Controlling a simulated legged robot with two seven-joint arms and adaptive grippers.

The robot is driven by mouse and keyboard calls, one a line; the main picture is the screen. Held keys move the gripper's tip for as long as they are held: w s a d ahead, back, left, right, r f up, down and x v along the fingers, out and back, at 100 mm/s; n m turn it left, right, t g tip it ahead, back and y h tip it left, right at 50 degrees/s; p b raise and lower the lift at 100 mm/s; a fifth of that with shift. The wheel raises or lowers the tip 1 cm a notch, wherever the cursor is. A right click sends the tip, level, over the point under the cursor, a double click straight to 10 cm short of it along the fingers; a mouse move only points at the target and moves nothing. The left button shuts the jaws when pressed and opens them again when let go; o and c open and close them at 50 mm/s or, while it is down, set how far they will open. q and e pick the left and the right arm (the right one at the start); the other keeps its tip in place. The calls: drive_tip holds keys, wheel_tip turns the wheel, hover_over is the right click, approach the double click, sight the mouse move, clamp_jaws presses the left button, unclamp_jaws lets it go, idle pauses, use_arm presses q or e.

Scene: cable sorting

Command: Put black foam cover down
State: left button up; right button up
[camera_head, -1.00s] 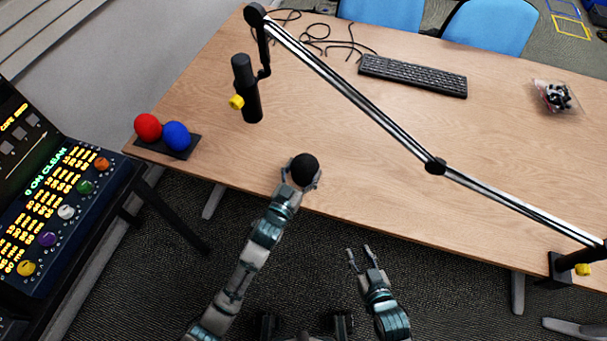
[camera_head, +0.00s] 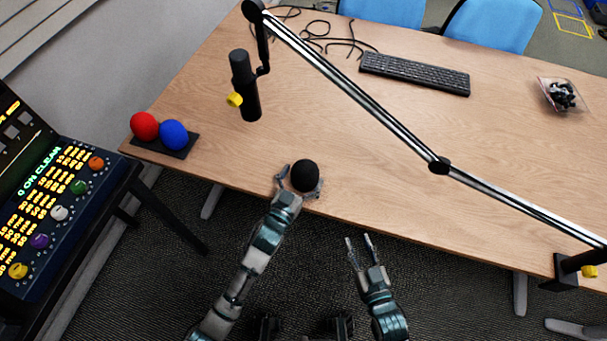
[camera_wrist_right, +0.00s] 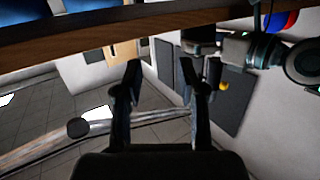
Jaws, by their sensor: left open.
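The black foam cover (camera_head: 305,176) is a dark round piece at the near edge of the wooden table (camera_head: 420,150). My left gripper (camera_head: 299,184) is at the cover, with its fingers spread open on either side of it. I cannot tell whether the fingers touch the cover. My right gripper (camera_head: 359,243) is open and empty, in front of the table's near edge. Its two fingers also show apart in the right wrist view (camera_wrist_right: 167,80), with nothing between them.
Red (camera_head: 144,126) and blue (camera_head: 174,134) foam covers sit on a black stand (camera_head: 185,149) at the left. A microphone (camera_head: 245,85) hangs from a boom arm (camera_head: 365,95) crossing above the table. A keyboard (camera_head: 415,73) and bagged item (camera_head: 561,95) lie farther back. The table's middle is clear.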

use_arm(q)
drive_tip(key=shift+s+a, duration=0.2)
drive_tip(key=shift+s, duration=0.2)
drive_tip(key=s+a+f+n+g+y+p, duration=0.1)
drive_tip(key=s+a+f+g+y, duration=0.1)
drive_tip(key=s+a, duration=0.6)
drive_tip(key=s+a+f+n+g+y+p, duration=0.1)
drive_tip(key=s+a+f, duration=0.4)
drive_tip(key=s, duration=0.9)
drive_tip(key=a+n+g+y, duration=0.1)
drive_tip(key=a+g+y, duration=0.1)
drive_tip(key=shift+s+a+f+y, duration=0.2)
drive_tip(key=shift+a+f+y, duration=0.2)
use_arm(e)
drive_tip(key=s+d+f+g+h, duration=0.1)
drive_tip(key=s+f+g, duration=0.2)
drive_tip(key=f+g, duration=0.1)
drive_tip(key=shift+s+d+f+g, duration=0.2)
drive_tip(key=shift+d+f+g, duration=0.15)
drive_tip(key=shift+f, duration=0.3)
use_arm(q)
drive_tip(key=shift+f, duration=0.1)
